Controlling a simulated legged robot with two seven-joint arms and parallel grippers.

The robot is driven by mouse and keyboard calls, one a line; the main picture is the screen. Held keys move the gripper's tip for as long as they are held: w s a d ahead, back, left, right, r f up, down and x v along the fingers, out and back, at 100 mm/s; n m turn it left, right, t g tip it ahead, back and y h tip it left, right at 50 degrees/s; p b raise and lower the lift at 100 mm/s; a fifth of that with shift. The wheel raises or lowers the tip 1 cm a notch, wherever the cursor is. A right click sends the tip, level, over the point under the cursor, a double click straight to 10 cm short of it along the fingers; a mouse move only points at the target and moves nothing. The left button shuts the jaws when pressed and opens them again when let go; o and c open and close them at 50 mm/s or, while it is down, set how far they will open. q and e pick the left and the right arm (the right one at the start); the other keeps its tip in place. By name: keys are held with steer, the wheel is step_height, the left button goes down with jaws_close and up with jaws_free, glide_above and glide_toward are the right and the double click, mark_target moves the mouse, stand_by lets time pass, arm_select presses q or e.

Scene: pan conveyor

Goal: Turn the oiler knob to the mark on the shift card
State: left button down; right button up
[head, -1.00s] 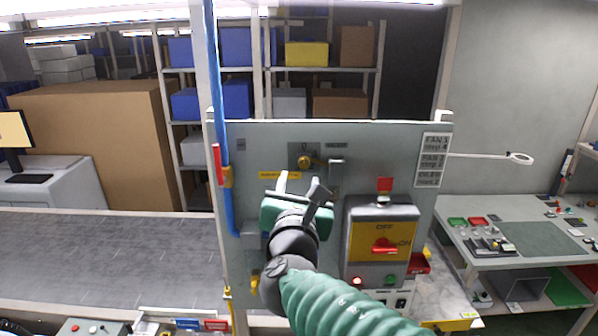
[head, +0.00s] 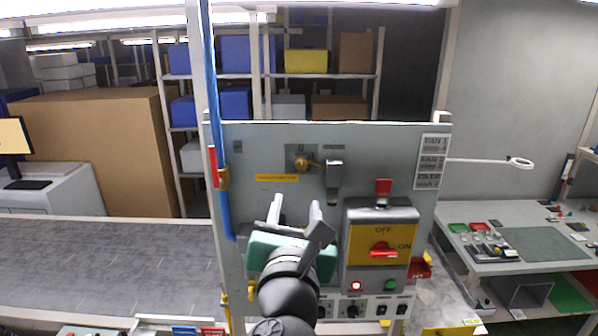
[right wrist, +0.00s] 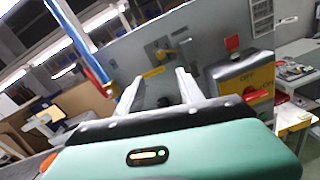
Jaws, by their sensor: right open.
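The shift card (head: 432,161) is at the upper right of the grey panel (head: 390,145). It has FAN 1, FAN 2 and a third line, which is too small to read surely. My right gripper (head: 296,206) is open in front of the panel's middle, fingers pointing at it. The gripper hides the panel's lower middle. My left gripper is not in view.
A yellow switch box (head: 383,240) with a red handle (head: 383,249) stands right of the gripper. Above are a brass fitting (head: 302,163) and a grey latch-like part (head: 335,172). Small black knobs (head: 352,309) sit below the box. A blue pipe (head: 216,120) runs down the left.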

steer(key=s, duration=0.3)
steer(key=shift+s, duration=0.3)
steer(key=shift+b, duration=0.35)
